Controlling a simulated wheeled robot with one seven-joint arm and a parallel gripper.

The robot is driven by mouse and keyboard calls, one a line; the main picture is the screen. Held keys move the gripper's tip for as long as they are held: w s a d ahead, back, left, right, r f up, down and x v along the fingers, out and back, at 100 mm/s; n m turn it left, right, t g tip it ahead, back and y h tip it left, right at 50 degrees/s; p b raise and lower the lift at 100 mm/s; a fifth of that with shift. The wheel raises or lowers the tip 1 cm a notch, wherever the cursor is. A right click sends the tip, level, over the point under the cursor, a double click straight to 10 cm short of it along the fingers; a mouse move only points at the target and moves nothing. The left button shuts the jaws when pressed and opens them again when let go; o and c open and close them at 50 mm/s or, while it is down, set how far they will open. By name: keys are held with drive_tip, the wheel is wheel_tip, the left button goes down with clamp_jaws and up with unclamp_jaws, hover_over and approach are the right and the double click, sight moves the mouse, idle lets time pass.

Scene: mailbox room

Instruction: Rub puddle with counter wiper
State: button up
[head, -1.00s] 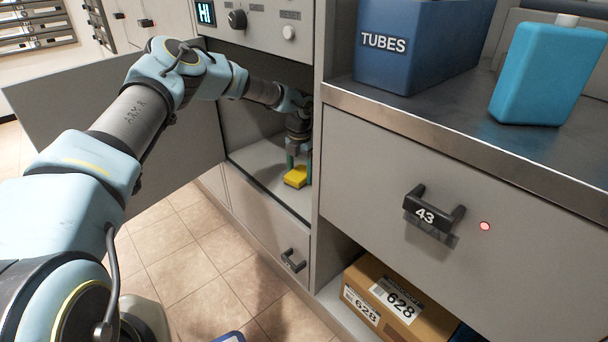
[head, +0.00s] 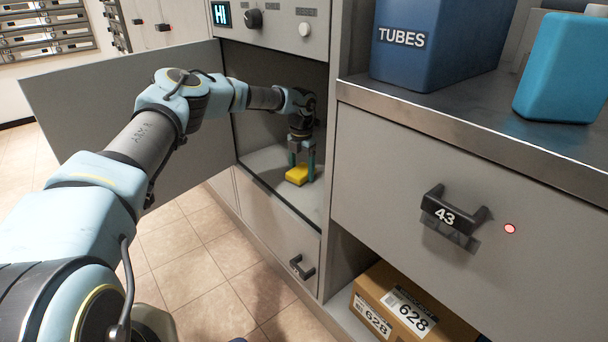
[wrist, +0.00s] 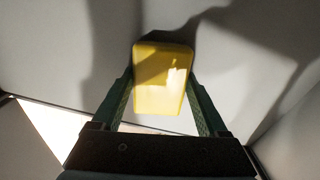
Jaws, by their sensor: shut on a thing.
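The counter wiper is a yellow block (head: 298,174) inside the open cabinet compartment, low over or on its floor; I cannot tell if it touches. It also shows in the wrist view (wrist: 162,78), between the two green fingers. My gripper (head: 302,166) points down and is shut on the wiper. In the wrist view my gripper (wrist: 164,105) has one finger on each side of it. No puddle can be made out on the compartment floor (head: 265,165) in either view.
The compartment's open door (head: 110,100) stands to the left of my arm. A divider wall (head: 345,50) bounds the compartment on the right. Drawer 43 (head: 390,150), a blue TUBES box (head: 430,60) and a cardboard box (head: 385,300) are to the right. Tiled floor (head: 190,260) is clear in front.

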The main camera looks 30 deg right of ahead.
drive_tip(key=shift+a, duration=0.1)
drive_tip(key=shift+r+p, duration=1.85)
drive_tip(key=shift+r, duration=1.1)
